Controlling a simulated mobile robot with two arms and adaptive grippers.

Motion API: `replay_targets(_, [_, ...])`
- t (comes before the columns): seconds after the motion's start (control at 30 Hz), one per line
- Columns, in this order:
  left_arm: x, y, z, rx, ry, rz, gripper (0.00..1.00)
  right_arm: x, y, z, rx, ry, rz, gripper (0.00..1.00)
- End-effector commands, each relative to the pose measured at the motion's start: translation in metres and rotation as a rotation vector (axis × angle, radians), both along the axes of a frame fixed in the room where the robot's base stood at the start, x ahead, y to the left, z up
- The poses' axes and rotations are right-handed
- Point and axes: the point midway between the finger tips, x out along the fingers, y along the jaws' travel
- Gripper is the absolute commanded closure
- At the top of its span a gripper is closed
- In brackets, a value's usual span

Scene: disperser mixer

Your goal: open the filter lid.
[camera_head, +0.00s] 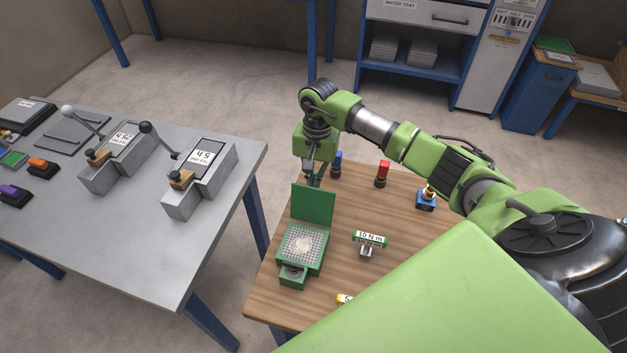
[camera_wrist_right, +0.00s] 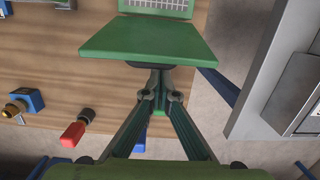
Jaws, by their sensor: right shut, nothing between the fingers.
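The green filter box (camera_head: 300,262) stands on the wooden table. Its green lid (camera_head: 312,206) is raised at the far side, and the mesh (camera_head: 302,243) with a pale patch on it is uncovered. In the right wrist view the lid (camera_wrist_right: 148,42) appears as a green panel, with the mesh (camera_wrist_right: 160,6) beyond it. My right gripper (camera_head: 314,182) is just behind the lid on its far side. In the wrist view the gripper (camera_wrist_right: 160,92) has its fingertips together with nothing held, close to the lid's edge; contact is unclear. My left gripper is not seen.
A blue-topped piece (camera_head: 336,164), a red-topped piece (camera_head: 382,173) and a blue block (camera_head: 426,200) stand on the wooden table (camera_head: 330,275). A grey bench (camera_head: 100,245) with lever units is left, across a gap.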

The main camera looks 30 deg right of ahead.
Motion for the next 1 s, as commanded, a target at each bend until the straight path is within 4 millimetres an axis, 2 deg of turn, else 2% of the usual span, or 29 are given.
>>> replay_targets(0.37, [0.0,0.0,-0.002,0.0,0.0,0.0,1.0,0.0,0.0,0.0,-0.012,-0.008,0.001,1.0])
replay_targets(0.53, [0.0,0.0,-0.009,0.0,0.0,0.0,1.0,-0.004,0.004,0.005,-0.069,-0.057,0.004,1.0])
replay_targets(0.7, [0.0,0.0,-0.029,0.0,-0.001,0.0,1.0,-0.011,0.013,0.012,-0.079,-0.067,0.002,1.0])
replay_targets(1.0, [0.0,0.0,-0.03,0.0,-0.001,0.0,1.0,-0.015,0.017,0.019,-0.077,-0.062,-0.001,1.0])
